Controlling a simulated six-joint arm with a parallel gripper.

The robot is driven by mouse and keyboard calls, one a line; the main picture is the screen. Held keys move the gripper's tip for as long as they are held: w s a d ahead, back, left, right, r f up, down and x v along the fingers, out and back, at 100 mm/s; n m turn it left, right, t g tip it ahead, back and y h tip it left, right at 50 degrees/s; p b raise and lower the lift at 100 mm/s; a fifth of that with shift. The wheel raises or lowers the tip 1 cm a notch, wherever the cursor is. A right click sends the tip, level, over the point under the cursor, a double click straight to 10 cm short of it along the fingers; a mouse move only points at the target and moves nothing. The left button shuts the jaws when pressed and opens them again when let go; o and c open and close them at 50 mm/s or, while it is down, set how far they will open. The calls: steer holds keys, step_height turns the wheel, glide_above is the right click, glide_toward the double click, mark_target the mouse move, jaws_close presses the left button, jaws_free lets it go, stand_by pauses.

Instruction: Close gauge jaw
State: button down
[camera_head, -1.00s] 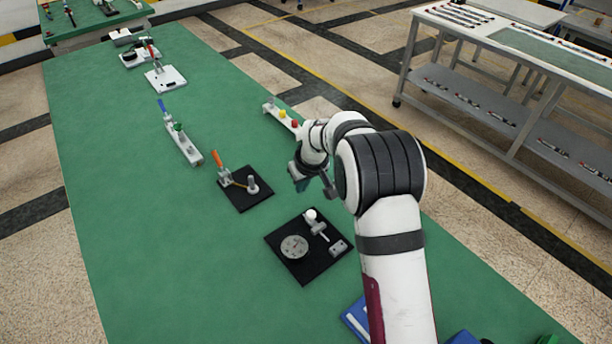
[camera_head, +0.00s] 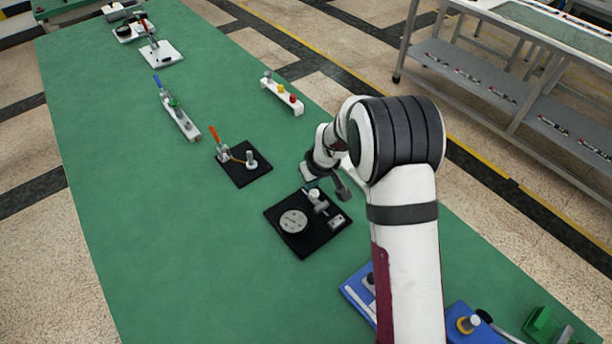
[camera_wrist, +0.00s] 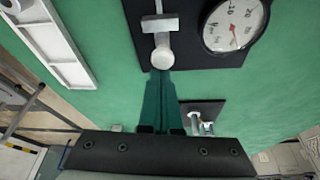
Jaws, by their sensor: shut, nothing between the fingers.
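The gauge is a black plate (camera_head: 276,237) with a round white dial (camera_head: 294,221), a small metal jaw mechanism and a pale round knob (camera_head: 314,194). In the wrist view the dial (camera_wrist: 235,25) has a red needle, and the knob (camera_wrist: 162,57) sits at the end of a short metal slide (camera_wrist: 160,24). My gripper (camera_wrist: 161,76) has its two teal fingers shut together and empty. Its tips are right beside the knob, at the plate's edge; I cannot tell whether they touch it. In the head view my wrist hangs just beyond the gauge and hides part of the area behind it.
A black plate with an orange-handled clamp (camera_head: 217,134) stands beyond the gauge. A blue-handled fixture (camera_head: 176,113) and a white rack with coloured knobs (camera_head: 281,92) are farther back. Blue fixtures (camera_head: 358,292) lie near my arm. The green table left of the gauge is clear.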

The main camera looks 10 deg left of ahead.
mark_target(318, 200)
steer(key=s+d, duration=0.3)
steer(key=shift+f, duration=0.1)
steer(key=shift+w+a, duration=0.1)
steer(key=w+a, duration=0.1)
steer(key=w+a+r, duration=0.1)
steer(key=w, duration=0.1)
steer(key=shift+w+a, duration=0.1)
steer(key=shift+w, duration=0.1)
steer(key=s+d+r+m+g, duration=0.1)
steer(key=s+d+r+m, duration=0.4)
steer(key=s+r, duration=0.85)
steer(key=s+d+r+m+g, duration=0.1)
steer(key=s+d+m, duration=0.1)
steer(key=s, duration=0.9)
steer(key=s+d+r+m+g, duration=0.1)
steer(key=s+m, duration=0.4)
steer(key=s, duration=0.5)
steer(key=d+r, duration=0.1)
steer(key=d, duration=0.1)
steer(key=shift+s+d, duration=0.3)
steer(key=shift+s, duration=0.1)
steer(key=shift+r, duration=0.1)
